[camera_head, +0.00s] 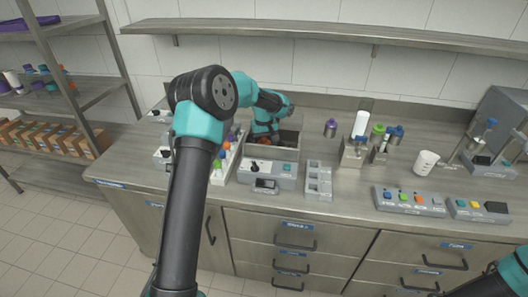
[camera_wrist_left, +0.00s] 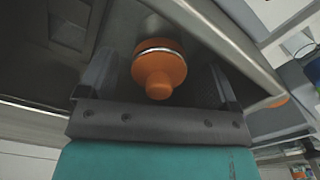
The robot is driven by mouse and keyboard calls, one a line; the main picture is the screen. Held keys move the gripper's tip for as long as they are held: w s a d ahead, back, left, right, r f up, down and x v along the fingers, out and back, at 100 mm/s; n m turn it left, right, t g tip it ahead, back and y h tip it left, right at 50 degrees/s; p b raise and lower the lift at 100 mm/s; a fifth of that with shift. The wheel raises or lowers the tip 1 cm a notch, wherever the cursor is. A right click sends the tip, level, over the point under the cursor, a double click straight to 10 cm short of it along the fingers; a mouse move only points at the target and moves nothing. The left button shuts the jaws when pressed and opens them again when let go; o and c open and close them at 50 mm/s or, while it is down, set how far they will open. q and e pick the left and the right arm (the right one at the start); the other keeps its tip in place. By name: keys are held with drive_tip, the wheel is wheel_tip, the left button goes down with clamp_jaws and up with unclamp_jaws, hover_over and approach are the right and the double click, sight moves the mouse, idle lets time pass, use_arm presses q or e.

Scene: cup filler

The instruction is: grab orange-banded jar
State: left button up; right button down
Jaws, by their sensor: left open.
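An orange round piece with a thin silvery band and a knob, likely the orange-banded jar (camera_wrist_left: 159,68), lies between the fingers of my left gripper (camera_wrist_left: 160,82) in the left wrist view. The fingers are open on both sides of it, with visible gaps. In the head view my left gripper (camera_head: 265,132) reaches down into the open compartment of a grey machine (camera_head: 268,178) on the counter. The jar is mostly hidden there by my arm and the compartment wall. Only a teal part of my right arm shows at the lower right; its gripper is out of view.
A rack of colour-capped bottles (camera_head: 221,170) stands left of the machine, partly behind my arm. A grey slotted holder (camera_head: 319,181) stands to its right. Farther right are a purple-topped jar (camera_head: 330,128), a white cup (camera_head: 425,162) and a button panel (camera_head: 408,200). The front counter strip is mostly clear.

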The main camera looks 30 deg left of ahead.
use_arm(q)
drive_tip(key=shift+c, duration=0.4)
drive_tip(key=c, duration=1.3)
drive_tip(key=shift+r, duration=0.1)
wheel_tip(320, 180, up, 18)
drive_tip(key=shift+f, duration=0.1)
